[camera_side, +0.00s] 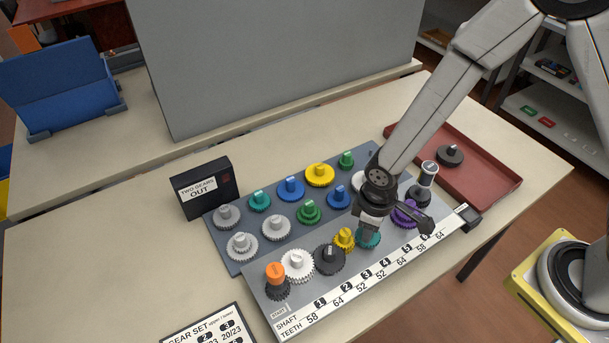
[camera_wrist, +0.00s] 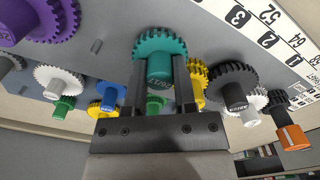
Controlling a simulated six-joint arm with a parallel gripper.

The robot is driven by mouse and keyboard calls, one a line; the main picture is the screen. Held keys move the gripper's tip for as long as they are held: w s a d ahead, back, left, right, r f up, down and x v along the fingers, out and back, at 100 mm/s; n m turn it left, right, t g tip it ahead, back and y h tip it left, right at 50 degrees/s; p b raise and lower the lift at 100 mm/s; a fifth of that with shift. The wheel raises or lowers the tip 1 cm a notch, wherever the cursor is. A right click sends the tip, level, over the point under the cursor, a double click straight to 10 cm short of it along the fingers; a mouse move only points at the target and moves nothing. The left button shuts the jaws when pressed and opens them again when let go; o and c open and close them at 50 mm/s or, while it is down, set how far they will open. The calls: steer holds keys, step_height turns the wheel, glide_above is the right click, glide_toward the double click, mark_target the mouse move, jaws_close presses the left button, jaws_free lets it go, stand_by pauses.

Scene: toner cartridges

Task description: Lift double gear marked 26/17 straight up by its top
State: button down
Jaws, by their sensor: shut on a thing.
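The teal double gear (camera_side: 369,239) is at the front board, under my gripper (camera_side: 371,222). In the wrist view the teal gear (camera_wrist: 160,45) has a wide toothed part and a narrower top. My gripper (camera_wrist: 162,88) is shut on that narrow top, with one finger on each side. Small dark marking shows on the top, upside down and too small to read surely. From these views I cannot tell whether the gear is clear of its shaft.
A yellow gear (camera_side: 343,238) and a purple gear (camera_side: 406,214) stand close on either side. A black gear (camera_side: 329,260), a white gear (camera_side: 299,262) and an orange-topped gear (camera_side: 276,274) are further left. A red tray (camera_side: 485,178) lies at right.

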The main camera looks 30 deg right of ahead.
steer(key=shift+r, duration=0.2)
steer(key=shift+r, duration=4.85)
steer(key=shift+w, duration=0.1)
